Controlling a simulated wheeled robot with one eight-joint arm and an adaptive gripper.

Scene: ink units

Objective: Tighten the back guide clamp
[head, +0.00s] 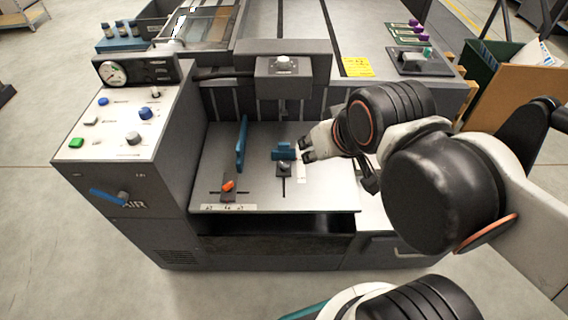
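A small blue guide block (284,152) stands on the pale bed of the machine, with a dark clamp knob (284,168) in front of it over a slot. A tall blue guide plate (241,143) stands to its left. An orange clamp lever (228,185) sits on a dark mount in front of that plate. I cannot tell for certain which clamp is the back guide's. My gripper (304,150) is just right of the small blue block, its two dark fingertips apart with nothing seen between them. Whether it touches the block cannot be told.
A control panel (118,125) with knobs, a gauge (113,73) and a blue air lever (108,196) stand at the left. A grey head unit (292,82) overhangs the back of the bed. My arm covers the bed's right side. The bed's front middle is clear.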

